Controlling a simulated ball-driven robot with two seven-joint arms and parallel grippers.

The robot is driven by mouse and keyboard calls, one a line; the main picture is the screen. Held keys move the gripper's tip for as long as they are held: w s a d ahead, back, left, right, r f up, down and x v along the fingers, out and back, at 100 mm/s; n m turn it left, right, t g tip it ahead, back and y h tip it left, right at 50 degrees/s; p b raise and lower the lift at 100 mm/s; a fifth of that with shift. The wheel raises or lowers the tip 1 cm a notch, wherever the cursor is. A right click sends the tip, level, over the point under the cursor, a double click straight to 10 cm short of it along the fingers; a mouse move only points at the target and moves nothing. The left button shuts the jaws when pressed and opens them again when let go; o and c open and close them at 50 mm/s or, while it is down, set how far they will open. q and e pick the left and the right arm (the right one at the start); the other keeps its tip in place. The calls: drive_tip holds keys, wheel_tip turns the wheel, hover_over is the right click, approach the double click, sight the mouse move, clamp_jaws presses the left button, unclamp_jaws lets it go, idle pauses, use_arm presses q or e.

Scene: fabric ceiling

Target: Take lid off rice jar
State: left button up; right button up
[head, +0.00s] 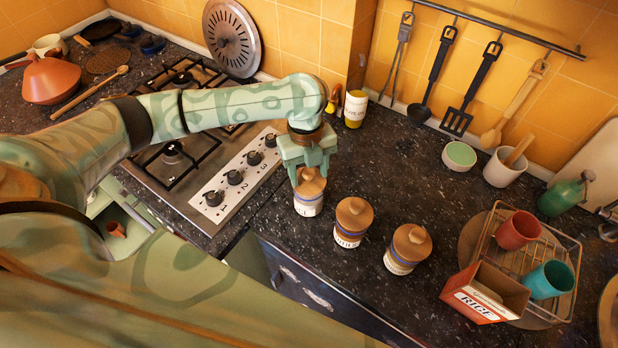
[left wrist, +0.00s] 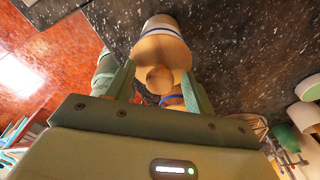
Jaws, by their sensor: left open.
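Three white jars with wooden lids and round knobs stand in a row on the dark counter: a left jar (head: 308,208), a middle jar (head: 348,238) and a right jar (head: 398,264). Their labels are too small to read surely, so I cannot tell which is the rice jar. My left gripper (head: 309,176) is open, pointing down at the left jar's lid (head: 311,187). In the left wrist view, a wooden lid (left wrist: 160,48) and its knob (left wrist: 160,78) show between the spread fingers (left wrist: 160,90). Contact cannot be told. My right gripper is out of view.
A gas stove (head: 215,165) lies left of the jars. A yellow cup (head: 355,109) stands behind them. To the right are a box marked RICE (head: 484,295), a wire rack with a red cup (head: 518,230) and a teal cup (head: 548,281).

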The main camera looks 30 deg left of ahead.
sight(309, 171)
use_arm(q)
drive_tip(key=c, duration=1)
drive_tip(key=shift+r, duration=0.1)
drive_tip(key=shift+r, duration=0.25)
wheel_tip(309, 171, up, 2)
drive_tip(key=shift+r+p, duration=0.25)
drive_tip(key=shift+p, duration=0.2)
drive_tip(key=s+r+p, duration=0.1)
drive_tip(key=s+r, duration=0.2)
drive_tip(key=s, duration=0.1)
drive_tip(key=s+d+r+p, duration=0.1)
drive_tip(key=s+r, duration=0.2)
drive_tip(key=s, duration=0.2)
drive_tip(key=s+r+p, duration=0.1)
drive_tip(key=s+r, duration=0.3)
drive_tip(key=s, duration=0.1)
drive_tip(key=shift+d+p, duration=0.25)
drive_tip(key=shift+p, duration=0.1)
